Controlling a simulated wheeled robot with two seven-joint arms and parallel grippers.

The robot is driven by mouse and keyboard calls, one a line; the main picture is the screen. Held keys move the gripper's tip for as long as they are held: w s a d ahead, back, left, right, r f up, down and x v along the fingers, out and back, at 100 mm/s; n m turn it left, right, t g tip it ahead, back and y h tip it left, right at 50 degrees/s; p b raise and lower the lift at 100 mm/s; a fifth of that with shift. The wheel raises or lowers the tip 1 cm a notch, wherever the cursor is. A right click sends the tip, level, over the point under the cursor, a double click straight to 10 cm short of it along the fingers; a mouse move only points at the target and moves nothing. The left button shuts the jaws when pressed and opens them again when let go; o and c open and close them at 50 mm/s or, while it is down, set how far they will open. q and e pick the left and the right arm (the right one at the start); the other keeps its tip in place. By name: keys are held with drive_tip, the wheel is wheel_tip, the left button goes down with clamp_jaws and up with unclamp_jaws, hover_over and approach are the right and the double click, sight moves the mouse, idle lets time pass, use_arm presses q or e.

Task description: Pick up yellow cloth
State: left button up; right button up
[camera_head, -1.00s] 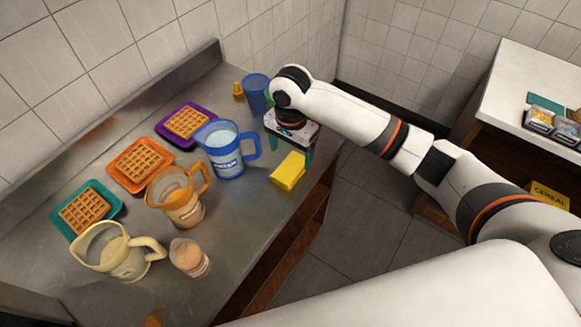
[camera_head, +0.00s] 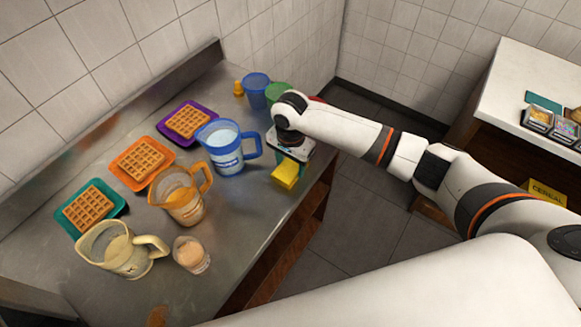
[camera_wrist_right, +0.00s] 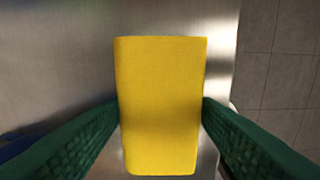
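The yellow cloth (camera_head: 286,175) is a thick block-like piece lying on the metal counter near its right edge. In the right wrist view the cloth (camera_wrist_right: 160,105) fills the middle. My right gripper (camera_head: 288,164) is directly over the cloth in the head view and hides its far part. In the right wrist view the green fingers of the gripper (camera_wrist_right: 161,101) are spread wide, one on each side of the cloth. Their tips look very close to its sides; I cannot tell if they touch. My left gripper is not in view.
A blue pitcher (camera_head: 226,150) stands left of the cloth. An orange pitcher (camera_head: 182,198), a cream pitcher (camera_head: 115,255) and a small cup (camera_head: 191,255) stand nearer. A blue cup (camera_head: 256,91) and a green cup (camera_head: 277,93) stand behind the gripper. Waffles on trays line the back.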

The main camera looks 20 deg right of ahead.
sight(290, 165)
drive_tip(key=c, duration=0.3)
drive_tip(key=shift+r, duration=0.1)
wheel_tip(290, 165, up, 10)
drive_tip(key=shift+f+b, duration=0.1)
drive_tip(key=shift+b, duration=0.6)
